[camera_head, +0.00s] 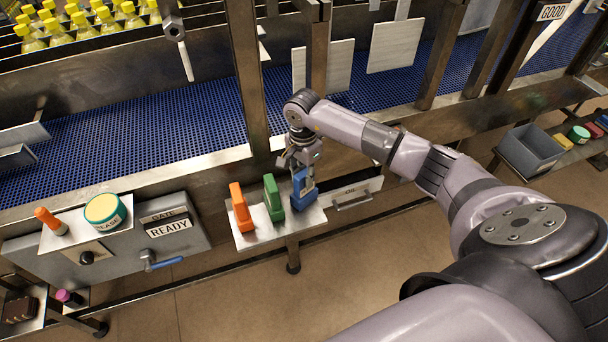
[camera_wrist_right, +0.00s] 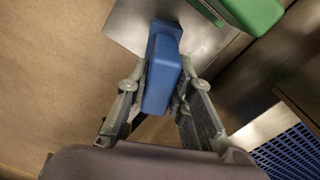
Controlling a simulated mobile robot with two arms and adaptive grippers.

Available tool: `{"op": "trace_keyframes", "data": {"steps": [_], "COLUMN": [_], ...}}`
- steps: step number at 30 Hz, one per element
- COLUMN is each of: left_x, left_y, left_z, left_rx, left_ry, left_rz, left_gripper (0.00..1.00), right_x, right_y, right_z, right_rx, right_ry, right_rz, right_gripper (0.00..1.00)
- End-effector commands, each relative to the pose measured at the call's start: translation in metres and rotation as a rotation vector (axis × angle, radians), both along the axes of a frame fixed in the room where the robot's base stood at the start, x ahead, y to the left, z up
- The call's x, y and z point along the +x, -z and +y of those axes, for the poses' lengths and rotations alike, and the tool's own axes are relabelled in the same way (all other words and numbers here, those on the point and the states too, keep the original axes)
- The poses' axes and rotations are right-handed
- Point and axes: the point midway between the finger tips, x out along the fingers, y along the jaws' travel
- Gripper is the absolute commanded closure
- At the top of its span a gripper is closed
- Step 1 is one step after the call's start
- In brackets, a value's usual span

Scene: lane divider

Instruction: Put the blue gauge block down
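The blue gauge block (camera_head: 302,190) is upright at the right end of a small metal shelf (camera_head: 249,238). My right gripper (camera_head: 300,168) reaches down on it from above. In the right wrist view the blue block (camera_wrist_right: 162,75) sits between the two fingers (camera_wrist_right: 160,88), and both fingertips appear to press on its sides. I cannot tell whether its bottom touches the shelf. A green block (camera_head: 273,197) and an orange block (camera_head: 240,207) stand to its left on the shelf. The green one also shows in the wrist view (camera_wrist_right: 252,12). My left gripper is out of view.
A blue mesh conveyor (camera_head: 150,125) runs behind the shelf, with metal posts and hanging plates above it. A grey gate box (camera_head: 185,252) marked READY is at left. A drawer-like tray (camera_head: 355,194) is right of the shelf. A grey bin (camera_head: 530,150) stands far right.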

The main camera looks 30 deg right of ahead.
Motion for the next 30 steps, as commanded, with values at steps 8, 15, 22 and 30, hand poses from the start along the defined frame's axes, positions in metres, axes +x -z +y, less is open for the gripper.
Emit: {"op": "trace_keyframes", "data": {"steps": [8,15,22,30], "left_x": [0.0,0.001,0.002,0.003], "left_y": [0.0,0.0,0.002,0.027], "left_z": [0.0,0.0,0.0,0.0], "left_rx": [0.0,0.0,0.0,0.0], "left_ry": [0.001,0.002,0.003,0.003], "left_rz": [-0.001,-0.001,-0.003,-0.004], "left_gripper": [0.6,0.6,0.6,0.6], "right_x": [0.0,0.0,0.001,0.003], "right_y": [0.0,0.0,-0.008,-0.062], "right_z": [0.0,0.0,0.0,0.0], "right_rx": [0.0,0.0,-0.001,-0.001], "right_ry": [0.0,0.0,0.0,-0.001], "right_rz": [0.0,0.0,-0.003,-0.006], "right_gripper": [0.61,0.59,0.59,0.59]}}
